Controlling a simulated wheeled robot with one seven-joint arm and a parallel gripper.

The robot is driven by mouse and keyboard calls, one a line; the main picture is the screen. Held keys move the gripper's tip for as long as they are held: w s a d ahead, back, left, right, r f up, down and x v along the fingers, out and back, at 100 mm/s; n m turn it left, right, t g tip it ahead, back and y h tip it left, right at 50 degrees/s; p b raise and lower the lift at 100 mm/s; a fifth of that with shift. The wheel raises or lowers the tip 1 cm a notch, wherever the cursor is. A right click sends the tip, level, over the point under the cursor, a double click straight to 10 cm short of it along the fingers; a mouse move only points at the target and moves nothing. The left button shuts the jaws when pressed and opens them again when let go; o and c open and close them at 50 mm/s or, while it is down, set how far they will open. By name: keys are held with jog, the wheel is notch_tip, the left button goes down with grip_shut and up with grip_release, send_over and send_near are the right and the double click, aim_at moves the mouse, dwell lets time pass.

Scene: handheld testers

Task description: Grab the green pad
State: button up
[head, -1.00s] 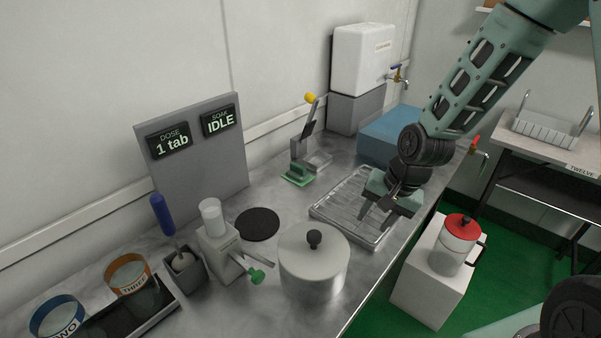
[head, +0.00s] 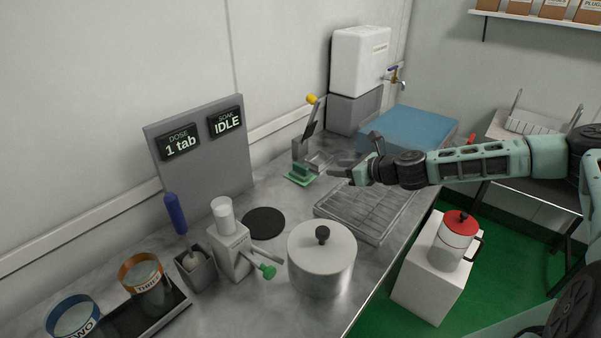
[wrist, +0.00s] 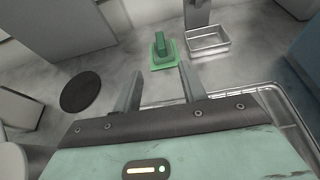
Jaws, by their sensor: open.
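The green pad (head: 299,180) lies on the steel counter at the foot of a lever stand with a yellow knob. In the wrist view the pad (wrist: 163,62) is a flat green square with a darker green block standing on it, ahead of my fingertips. My gripper (head: 350,168) is to the right of the pad in the head view, above the back of the wire rack. In the wrist view my gripper (wrist: 160,72) is open, with nothing between its fingers and the pad beyond them. The fingers look apart from the pad.
A drip rack (head: 368,212) lies under my arm. A lidded pot (head: 321,262) and black disc (head: 263,223) are nearer. A blue box (head: 420,135) stands behind.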

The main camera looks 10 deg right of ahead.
aim_at(304, 167)
jog(key=p+x, duration=0.2)
jog(key=x, duration=1.3)
jog(key=shift+w+f, duration=0.25)
jog(key=shift+f, duration=0.05)
jog(key=shift+a, duration=0.1)
grip_shut()
